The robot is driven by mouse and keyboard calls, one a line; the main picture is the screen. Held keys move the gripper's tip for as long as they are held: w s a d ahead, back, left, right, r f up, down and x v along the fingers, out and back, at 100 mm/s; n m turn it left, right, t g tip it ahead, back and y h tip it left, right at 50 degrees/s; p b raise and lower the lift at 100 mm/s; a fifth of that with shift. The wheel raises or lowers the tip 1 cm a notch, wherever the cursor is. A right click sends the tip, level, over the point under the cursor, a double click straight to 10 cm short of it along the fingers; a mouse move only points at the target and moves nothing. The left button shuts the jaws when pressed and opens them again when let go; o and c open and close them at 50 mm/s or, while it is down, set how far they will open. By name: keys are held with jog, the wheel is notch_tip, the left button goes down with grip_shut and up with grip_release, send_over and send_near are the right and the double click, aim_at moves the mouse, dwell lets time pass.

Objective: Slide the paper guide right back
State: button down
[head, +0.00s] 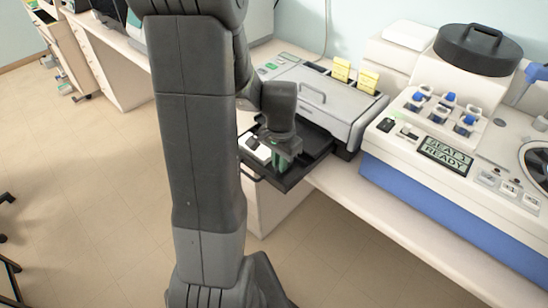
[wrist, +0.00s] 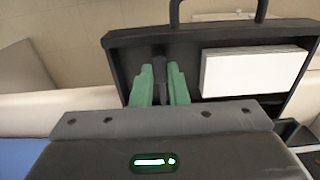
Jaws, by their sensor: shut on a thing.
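The black tray (head: 318,165) is pulled out from the front of the grey printer (head: 318,98). In the wrist view the tray's bare floor (wrist: 128,55) lies left of my fingers, and a white paper stack (wrist: 254,72) lies to their right. The stack also shows at the tray's left in the head view (head: 257,152). My gripper (head: 280,163) reaches down into the tray. Its green fingers (wrist: 161,80) are shut on the dark paper guide (wrist: 160,60), a narrow upright piece. A gap separates the guide from the stack. The guide's lower part is hidden.
The tray's handle (head: 250,173) sticks out over the counter edge above the floor. A white machine (head: 440,130) with a blue base stands right of the printer. My arm hides part of the counter.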

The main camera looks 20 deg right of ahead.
jog(key=c, duration=1.4)
grip_release()
jog(key=shift+r, duration=0.1)
notch_tip(320, 180, up, 14)
jog(key=shift+f+b, duration=0.2)
jog(key=shift+b, duration=0.2)
jog(key=shift+c, duration=0.3)
